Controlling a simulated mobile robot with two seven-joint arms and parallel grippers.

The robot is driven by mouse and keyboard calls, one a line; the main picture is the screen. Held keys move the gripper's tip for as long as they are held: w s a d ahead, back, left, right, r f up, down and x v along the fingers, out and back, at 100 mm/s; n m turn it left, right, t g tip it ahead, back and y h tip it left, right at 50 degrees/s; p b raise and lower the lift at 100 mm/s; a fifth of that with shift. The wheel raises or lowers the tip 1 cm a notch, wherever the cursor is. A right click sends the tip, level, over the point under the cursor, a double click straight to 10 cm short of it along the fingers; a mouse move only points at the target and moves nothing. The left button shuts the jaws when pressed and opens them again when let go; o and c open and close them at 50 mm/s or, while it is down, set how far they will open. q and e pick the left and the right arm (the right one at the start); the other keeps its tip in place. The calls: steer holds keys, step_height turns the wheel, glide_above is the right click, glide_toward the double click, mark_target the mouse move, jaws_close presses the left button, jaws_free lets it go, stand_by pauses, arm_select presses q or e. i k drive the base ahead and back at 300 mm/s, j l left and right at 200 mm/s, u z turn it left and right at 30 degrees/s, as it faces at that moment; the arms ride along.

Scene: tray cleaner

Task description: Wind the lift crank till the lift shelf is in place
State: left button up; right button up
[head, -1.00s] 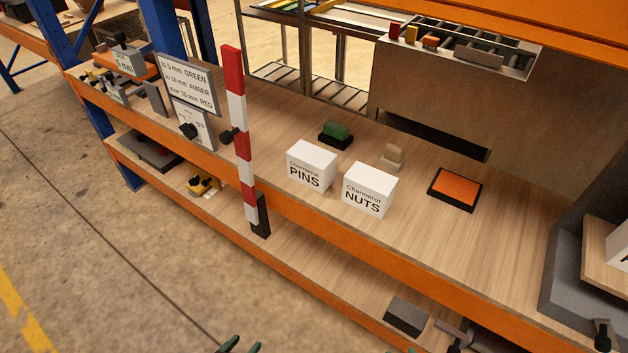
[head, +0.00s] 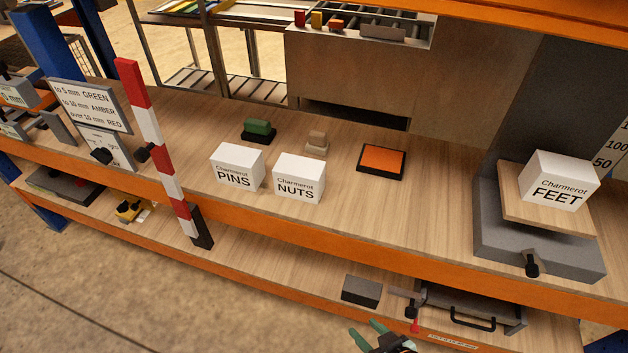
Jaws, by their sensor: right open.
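The lift stands at the right of the bench, with a grey base (head: 500,238) and a tall dark back panel (head: 555,105). Its wooden lift shelf (head: 515,207) bears a white box marked Charmerot FEET (head: 558,181) and looks low, close above the base. A black knob (head: 531,262), seemingly the lift crank, sticks out from the base's front. My right gripper (head: 368,332) shows at the bottom edge with green fingertips apart, empty, well left of and nearer than the knob. My left gripper is out of view.
White PINS (head: 237,166) and NUTS (head: 299,178) boxes and an orange pad (head: 382,159) stand on the bench. A red-and-white post (head: 160,150) rises at the left. A grey block (head: 361,291) and a handled dark tray (head: 490,310) lie on the lower shelf.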

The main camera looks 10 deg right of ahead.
mark_target(535, 266)
steer(key=z, duration=2)
steer(key=k+j+z, duration=0.15)
steer(key=j, duration=0.15)
steer(key=k+j+z, duration=0.2)
steer(key=i+j, duration=0.1)
